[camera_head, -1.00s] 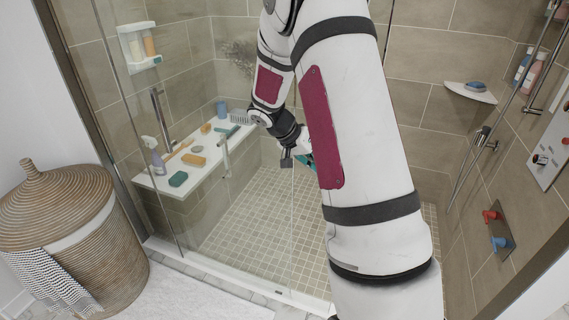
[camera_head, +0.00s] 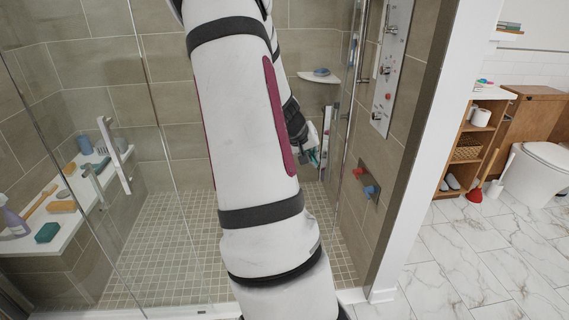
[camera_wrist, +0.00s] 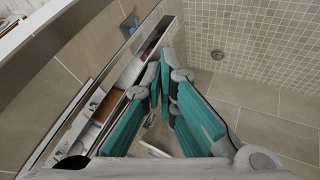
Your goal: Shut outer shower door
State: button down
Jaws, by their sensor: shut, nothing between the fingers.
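The clear glass shower door panels (camera_head: 75,110) stand at the left of the head view, with bar handles (camera_head: 115,155) on the glass. A tall metal-edged strip (camera_head: 346,90) stands at the right of the shower, with a pale vertical bar (camera_head: 326,140) beside it. My gripper (camera_head: 313,157) is close to that bar, partly hidden behind my arm. In the wrist view my teal fingers (camera_wrist: 164,72) are shut and empty. They are beside a long metal edge (camera_wrist: 115,98) running diagonally. I cannot tell whether they touch it.
The shower floor (camera_head: 165,240) is tiled and looks clear. A bench (camera_head: 25,235) with bottles and sponges is at the left. A corner shelf (camera_head: 320,77) and red and blue taps (camera_head: 368,182) are near my arm. A wooden shelf unit (camera_head: 466,140) and toilet (camera_head: 540,175) stand at the right.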

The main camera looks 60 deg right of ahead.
jog(key=s+d+p, duration=0.4)
jog(key=s+d, duration=0.2)
jog(key=s, duration=0.4)
jog(key=s+d+p, duration=0.4)
jog(key=s+d, duration=0.2)
jog(key=s, duration=0.4)
jog(key=shift+s+d, duration=0.25)
jog(key=shift+d, duration=0.1)
